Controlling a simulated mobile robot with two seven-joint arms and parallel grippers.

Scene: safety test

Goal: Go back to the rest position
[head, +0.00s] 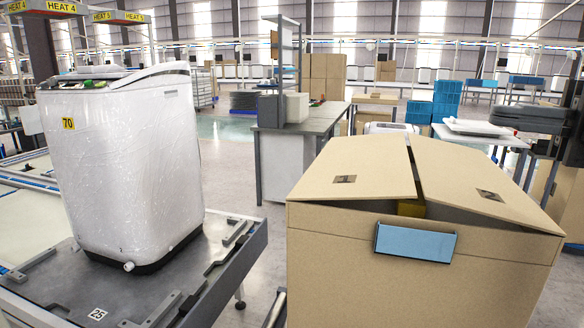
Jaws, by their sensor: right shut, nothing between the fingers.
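Neither gripper can be made out clearly in the head view. A small grey slanted piece (275,308) at the bottom edge, just left of the carton, may be part of my right gripper, but too little shows to be sure. Nothing can be seen held there. My left gripper and arm do not show.
A large cardboard carton (400,285) with partly raised flaps and a blue label (415,242) stands close at the right. A wrapped white washing machine (130,165) stands on a grey platform (70,285) at the left. Open floor (228,175) shows between them, before a grey workbench (318,125).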

